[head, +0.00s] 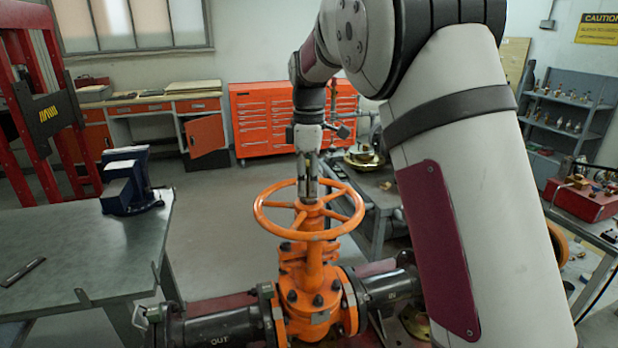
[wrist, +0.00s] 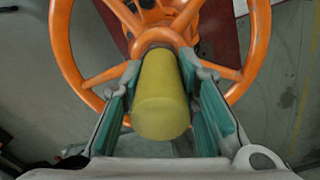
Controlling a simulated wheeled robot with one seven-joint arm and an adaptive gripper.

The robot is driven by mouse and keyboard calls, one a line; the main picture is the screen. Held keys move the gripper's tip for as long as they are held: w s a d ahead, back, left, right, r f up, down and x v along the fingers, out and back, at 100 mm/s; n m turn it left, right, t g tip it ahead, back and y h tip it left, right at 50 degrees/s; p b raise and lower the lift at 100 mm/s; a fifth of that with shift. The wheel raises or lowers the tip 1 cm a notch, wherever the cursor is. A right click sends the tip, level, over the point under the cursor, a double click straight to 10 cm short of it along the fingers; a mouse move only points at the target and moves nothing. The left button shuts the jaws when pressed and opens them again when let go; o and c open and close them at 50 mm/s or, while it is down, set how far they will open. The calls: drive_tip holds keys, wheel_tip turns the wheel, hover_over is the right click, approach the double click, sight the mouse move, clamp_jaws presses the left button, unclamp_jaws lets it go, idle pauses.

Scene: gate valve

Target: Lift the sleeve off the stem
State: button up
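The yellow sleeve (wrist: 162,100) stands at the hub of the orange handwheel (wrist: 75,50) in the wrist view, its near end facing the camera. My gripper (wrist: 161,72) is open around it, one teal-padded finger on each side. A narrow gap shows on the left; on the right the finger is very close, and I cannot tell whether it touches. The stem is hidden by the sleeve. In the head view my gripper (head: 308,190) points down at the hub of the handwheel (head: 262,218), and the sleeve is mostly hidden between the fingers.
The orange valve body (head: 313,300) sits below the wheel between dark pipes (head: 222,326). A grey table (head: 60,250) with a blue vise (head: 130,185) stands at left. Another bench (head: 380,195) stands behind right. An orange drawer cabinet (head: 262,120) is at the back.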

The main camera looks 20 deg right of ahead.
wheel_tip(320, 180, up, 9)
drive_tip(key=shift+w+f+b, duration=0.1)
drive_tip(key=shift+b, duration=1)
drive_tip(key=shift+r, duration=0.65)
drive_tip(key=shift+f, duration=0.1)
drive_tip(key=shift+f, duration=0.45)
drive_tip(key=shift+s, duration=0.2)
